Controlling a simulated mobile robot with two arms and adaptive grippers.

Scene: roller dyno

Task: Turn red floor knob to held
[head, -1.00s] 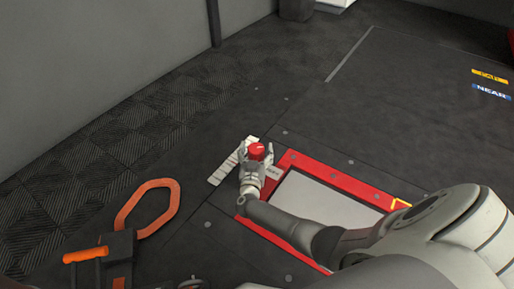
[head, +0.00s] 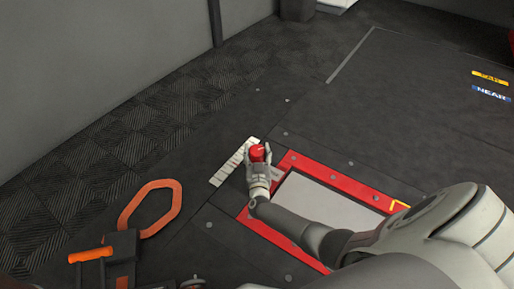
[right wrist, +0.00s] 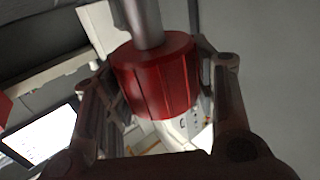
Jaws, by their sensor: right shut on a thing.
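The red floor knob (head: 258,153) stands on the dark floor, beside a pale marked strip (head: 234,163) and just outside the corner of a red-framed panel (head: 330,205). My right gripper (head: 257,157) is shut on the knob, with a finger on either side. In the right wrist view the ribbed red knob (right wrist: 155,78) sits between the fingers, with a grey shaft coming out of it. A pale line shows on the knob's top in the head view. Which mark it points to is too small to tell. My left gripper is not clearly seen.
An orange loop handle (head: 151,207) and a dark box with an orange grip (head: 92,254) lie at lower left. The floor behind the knob is clear.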

